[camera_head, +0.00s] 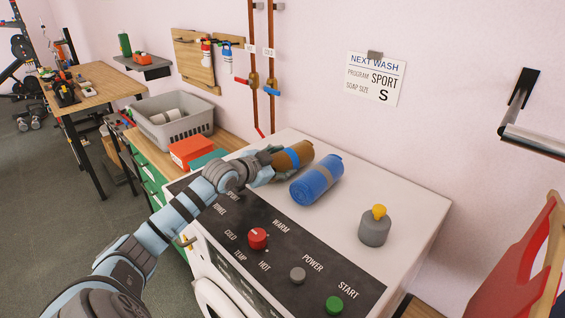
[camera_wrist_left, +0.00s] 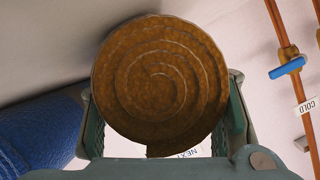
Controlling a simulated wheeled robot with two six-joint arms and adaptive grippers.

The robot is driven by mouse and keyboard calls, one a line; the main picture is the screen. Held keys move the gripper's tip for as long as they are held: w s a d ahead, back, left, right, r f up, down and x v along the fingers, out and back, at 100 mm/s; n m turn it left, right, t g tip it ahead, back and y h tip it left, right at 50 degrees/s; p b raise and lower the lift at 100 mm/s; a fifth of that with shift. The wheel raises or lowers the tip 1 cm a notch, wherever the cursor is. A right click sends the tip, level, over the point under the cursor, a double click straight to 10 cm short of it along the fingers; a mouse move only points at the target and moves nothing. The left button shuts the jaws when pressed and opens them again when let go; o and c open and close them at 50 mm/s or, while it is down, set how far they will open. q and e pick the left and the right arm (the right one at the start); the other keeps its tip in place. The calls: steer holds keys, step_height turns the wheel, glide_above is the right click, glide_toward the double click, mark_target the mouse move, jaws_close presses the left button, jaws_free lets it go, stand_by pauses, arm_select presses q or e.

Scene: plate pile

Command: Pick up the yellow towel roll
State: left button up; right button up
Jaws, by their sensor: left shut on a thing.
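In the left wrist view the roll's spiral end (camera_wrist_left: 158,78) fills the space between the two green finger pads. I cannot tell whether the roll touches the machine top. A blue towel roll (camera_head: 311,184) with a grey band lies just to the right, close beside it. My right gripper is not in view.
The washing machine (camera_head: 335,165) has a dark panel with a red knob (camera_head: 258,238) and green button (camera_head: 334,304). A grey container with a yellow top (camera_head: 375,228) stands at right. Red (camera_head: 191,150) and teal boxes and a grey basket (camera_head: 172,133) are left. Copper pipes (camera_head: 271,70) run behind.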

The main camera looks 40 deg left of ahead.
arm_select(q)
step_height(320, 180, up, 20)
steer(key=p, duration=0.3)
steer(key=s+d+r+m+h, duration=0.2)
steer(key=d+r+m+h, duration=0.25)
steer(key=d+r, duration=0.4)
steer(key=s+d+f+m+g+h, duration=0.3)
steer(key=s+d+f, duration=0.3)
steer(key=d+f, duration=0.25)
steer(key=s+d+f+m+g+h, duration=0.2)
steer(key=s+d+f+m+h, duration=0.15)
steer(key=s+d+f, duration=0.45)
steer(key=shift+g+h, duration=0.4)
steer(key=s+d+f, duration=0.1)
steer(key=f, duration=0.2)
steer(key=s+d+f, duration=0.1)
steer(key=s+f, duration=0.1)
steer(key=f, duration=0.1)
steer(key=s+d+f, duration=0.1)
steer(key=f, duration=0.1)
steer(key=shift+s+f, duration=0.15)
steer(key=shift+f, duration=0.35)
